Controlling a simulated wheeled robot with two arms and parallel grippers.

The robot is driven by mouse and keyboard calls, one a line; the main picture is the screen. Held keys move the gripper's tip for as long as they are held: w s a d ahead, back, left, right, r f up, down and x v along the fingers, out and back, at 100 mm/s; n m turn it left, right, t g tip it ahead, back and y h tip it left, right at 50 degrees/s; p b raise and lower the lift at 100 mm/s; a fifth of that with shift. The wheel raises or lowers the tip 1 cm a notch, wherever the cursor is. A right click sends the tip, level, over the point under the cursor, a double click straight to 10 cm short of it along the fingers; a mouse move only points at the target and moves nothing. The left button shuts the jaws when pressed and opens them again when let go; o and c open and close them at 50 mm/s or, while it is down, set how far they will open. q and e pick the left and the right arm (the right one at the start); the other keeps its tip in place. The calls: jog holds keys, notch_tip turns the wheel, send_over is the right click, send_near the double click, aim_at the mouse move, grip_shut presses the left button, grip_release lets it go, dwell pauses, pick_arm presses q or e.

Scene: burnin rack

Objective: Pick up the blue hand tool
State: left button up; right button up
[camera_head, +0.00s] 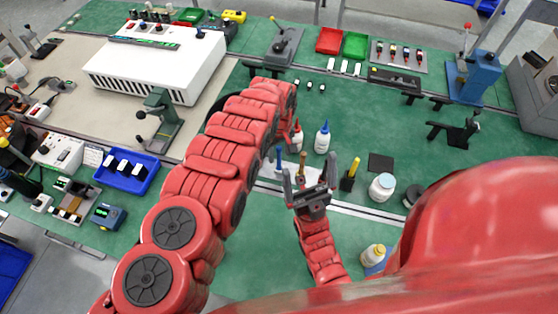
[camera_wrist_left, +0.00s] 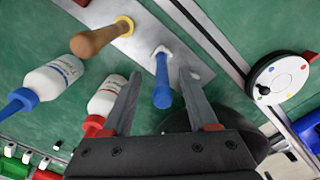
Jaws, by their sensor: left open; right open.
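The blue hand tool (camera_wrist_left: 162,82) stands handle up in a light grey holder plate (camera_wrist_left: 140,40). In the left wrist view it shows between the fingertips of my open left gripper (camera_wrist_left: 160,75), with a gap on each side. I cannot tell whether the tips are level with the handle. The tool also shows in the head view (camera_head: 279,158), beside my left forearm; my left gripper is hidden there behind my arm. My right gripper (camera_head: 310,165) is open and empty, near the holder's near side.
A wooden-handled tool (camera_wrist_left: 100,37) stands in the same plate. A blue-capped bottle (camera_wrist_left: 45,82) and a red-capped bottle (camera_wrist_left: 105,100) stand close by. A round white dial (camera_wrist_left: 282,75) lies to the right. A black-and-yellow tool (camera_head: 348,182) stands right of my right gripper.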

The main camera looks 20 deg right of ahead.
aim_at(279, 159)
pick_arm(q)
jog(key=shift+s+a+f+b, duration=0.15)
jog(key=shift+f+b, duration=0.15)
jog(key=shift+f, duration=1.25)
jog(key=shift+r, duration=0.1)
grip_shut()
